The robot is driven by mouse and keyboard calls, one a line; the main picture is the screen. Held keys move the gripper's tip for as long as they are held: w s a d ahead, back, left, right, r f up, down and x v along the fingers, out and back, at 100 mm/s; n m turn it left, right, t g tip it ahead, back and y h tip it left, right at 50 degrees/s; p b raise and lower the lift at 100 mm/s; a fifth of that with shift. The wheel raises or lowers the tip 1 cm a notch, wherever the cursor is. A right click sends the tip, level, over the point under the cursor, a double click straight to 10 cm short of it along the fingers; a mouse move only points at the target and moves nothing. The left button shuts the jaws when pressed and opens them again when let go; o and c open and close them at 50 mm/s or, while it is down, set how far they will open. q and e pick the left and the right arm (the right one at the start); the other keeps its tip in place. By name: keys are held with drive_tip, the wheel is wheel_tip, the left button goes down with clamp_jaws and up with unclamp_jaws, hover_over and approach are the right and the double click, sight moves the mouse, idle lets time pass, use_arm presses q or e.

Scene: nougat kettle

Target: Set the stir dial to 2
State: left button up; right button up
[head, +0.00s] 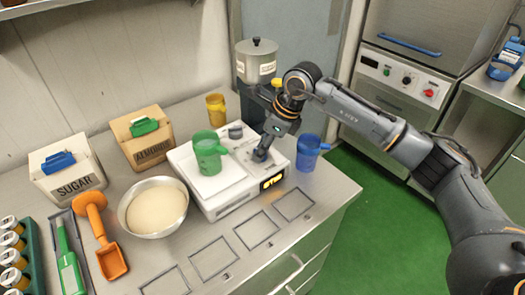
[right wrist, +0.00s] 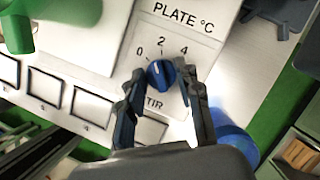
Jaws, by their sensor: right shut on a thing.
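The white hot-plate unit (head: 231,205) stands on the steel counter with a green mug (head: 208,155) on its plate. In the right wrist view the blue stir dial (right wrist: 160,73) sits on the unit's panel, with 0, 2 and 4 marked around it. Its white pointer mark points up and slightly left, roughly between 0 and 2. My right gripper (head: 262,154) is over the panel and shut on the dial; its fingers (right wrist: 160,90) flank it in the right wrist view. Part of the dial's label is hidden by a finger. My left gripper is out of view.
A blue mug (head: 308,153) stands close right of the unit and a yellow mug (head: 216,108) behind it. A steel bowl of powder (head: 153,207) is to the left. A lidded metal pot (head: 257,62) stands behind. Marked squares (head: 257,230) on the front counter are empty.

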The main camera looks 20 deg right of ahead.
drive_tip(key=shift+s+m+t+h+b, duration=0.1)
drive_tip(key=shift+m+t+h+b, duration=0.4)
drive_tip(key=shift+m, duration=0.8)
drive_tip(key=o, duration=1.1)
drive_tip(key=v, duration=1.2)
drive_tip(key=shift+d, duration=0.1)
